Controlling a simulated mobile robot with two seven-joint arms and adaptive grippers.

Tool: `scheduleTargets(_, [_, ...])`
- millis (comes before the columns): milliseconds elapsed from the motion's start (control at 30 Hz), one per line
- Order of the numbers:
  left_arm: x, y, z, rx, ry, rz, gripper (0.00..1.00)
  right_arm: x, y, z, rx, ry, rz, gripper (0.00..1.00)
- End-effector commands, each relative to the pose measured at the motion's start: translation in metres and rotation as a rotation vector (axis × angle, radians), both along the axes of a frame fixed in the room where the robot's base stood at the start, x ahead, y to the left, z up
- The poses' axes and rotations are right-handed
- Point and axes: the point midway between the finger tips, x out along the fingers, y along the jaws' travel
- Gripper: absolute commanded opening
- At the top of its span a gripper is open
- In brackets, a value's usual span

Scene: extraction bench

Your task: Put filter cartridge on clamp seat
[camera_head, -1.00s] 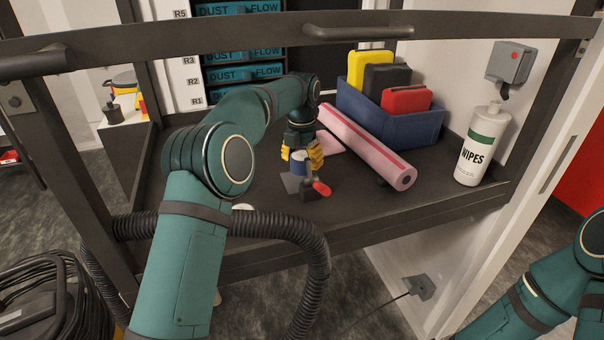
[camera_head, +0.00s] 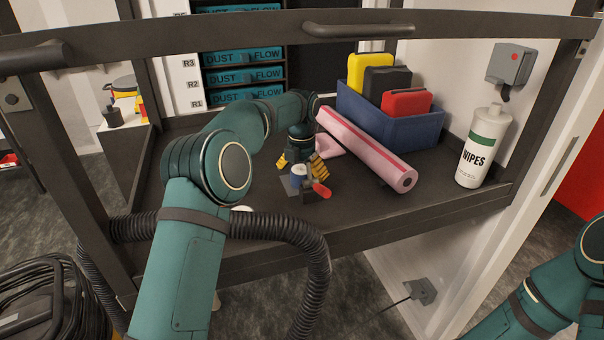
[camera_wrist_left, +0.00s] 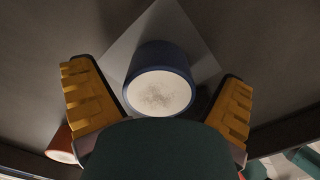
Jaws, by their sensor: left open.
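The filter cartridge (camera_head: 298,173) is a short blue cylinder with a pale top. It stands upright over the grey plate (camera_head: 289,186) of the clamp seat, beside a dark clamp body with a red handle (camera_head: 321,189). My left gripper (camera_head: 301,168) is above it, open, with yellow fingers spread on both sides. In the left wrist view the cartridge (camera_wrist_left: 158,85) is between the fingers (camera_wrist_left: 157,88), with gaps on both sides. The grey plate (camera_wrist_left: 140,40) shows behind it. The cartridge's lower end is hidden there. My right gripper is out of view.
A pink roll (camera_head: 366,150) lies right of the clamp. A blue bin (camera_head: 395,127) with yellow, black and red cases stands behind it. A wipes bottle (camera_head: 482,150) is at the right. A dark rail (camera_head: 240,38) crosses above. The bench front right is clear.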

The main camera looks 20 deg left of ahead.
Motion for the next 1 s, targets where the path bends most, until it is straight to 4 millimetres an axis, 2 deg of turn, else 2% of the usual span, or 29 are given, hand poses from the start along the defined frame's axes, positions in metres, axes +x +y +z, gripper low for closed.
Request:
scheduleTargets(133, [0.0,0.0,0.006,0.0,-0.002,0.0,0.97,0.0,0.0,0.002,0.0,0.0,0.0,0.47])
scheduleTargets(233, [0.0,0.0,0.019,0.0,-0.002,0.001,0.97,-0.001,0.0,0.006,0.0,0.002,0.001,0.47])
scheduleTargets(500, [0.0,0.0,0.075,0.001,-0.003,0.001,0.97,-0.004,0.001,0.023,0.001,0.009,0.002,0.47])
scheduleTargets(700, [0.0,0.0,0.108,0.001,-0.001,0.0,0.97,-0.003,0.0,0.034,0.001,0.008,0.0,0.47])
scheduleTargets(833, [-0.001,0.001,0.119,0.001,0.0,0.0,0.97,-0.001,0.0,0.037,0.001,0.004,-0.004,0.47])
scheduleTargets(1000, [-0.001,0.0,0.123,0.001,-0.001,0.0,0.97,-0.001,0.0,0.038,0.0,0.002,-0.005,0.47])
